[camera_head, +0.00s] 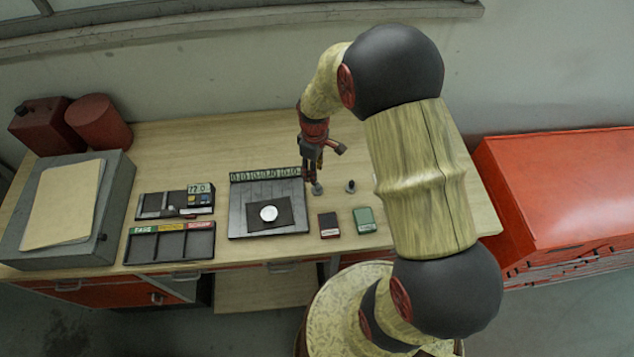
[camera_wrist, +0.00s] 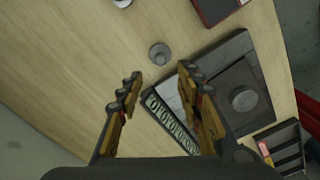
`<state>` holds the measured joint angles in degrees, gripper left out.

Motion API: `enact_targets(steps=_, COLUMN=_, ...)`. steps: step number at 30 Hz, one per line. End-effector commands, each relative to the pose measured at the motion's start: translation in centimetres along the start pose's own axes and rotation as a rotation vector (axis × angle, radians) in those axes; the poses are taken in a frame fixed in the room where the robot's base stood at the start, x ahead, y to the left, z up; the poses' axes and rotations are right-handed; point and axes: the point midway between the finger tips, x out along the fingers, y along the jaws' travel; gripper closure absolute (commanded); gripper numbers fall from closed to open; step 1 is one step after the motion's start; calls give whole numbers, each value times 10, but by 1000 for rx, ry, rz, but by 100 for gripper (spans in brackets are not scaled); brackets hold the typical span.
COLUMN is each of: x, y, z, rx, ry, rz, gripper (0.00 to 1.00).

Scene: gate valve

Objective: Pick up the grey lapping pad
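A small grey round pad with a knob-like top, which looks like the grey lapping pad (camera_head: 317,189), stands on the wooden bench just right of the black tray. In the wrist view the grey pad (camera_wrist: 159,54) lies just beyond my fingertips, roughly centred between them. My gripper (camera_head: 312,168) points down over the bench close to the pad. In the wrist view my gripper (camera_wrist: 163,82) is open with nothing between its fingers. A second small dark-topped pad (camera_head: 350,186) stands to the right; only its edge shows in the wrist view (camera_wrist: 122,2).
A black tray (camera_head: 237,220) with a pale disc (camera_head: 268,213) on a dark plate and a numbered strip (camera_head: 265,174) lies left. Red (camera_head: 329,225) and green (camera_head: 364,220) boxes lie in front. A sorting tray (camera_head: 170,243) stands further left. Bench behind is bare.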

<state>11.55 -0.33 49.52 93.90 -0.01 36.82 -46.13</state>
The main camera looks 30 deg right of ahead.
Motion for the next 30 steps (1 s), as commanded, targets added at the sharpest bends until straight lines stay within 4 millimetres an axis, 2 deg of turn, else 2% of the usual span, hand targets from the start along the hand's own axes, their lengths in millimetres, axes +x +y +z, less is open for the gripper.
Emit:
enact_targets(steps=18, x=72, y=-1, z=8, rx=-2, ry=-2, rz=-3, gripper=64)
enact_targets(steps=27, x=77, y=-1, z=8, rx=-1, ry=-1, rz=-1, gripper=64)
enact_targets(steps=30, x=77, y=-1, z=8, rx=-1, ry=-1, rz=-1, gripper=68)
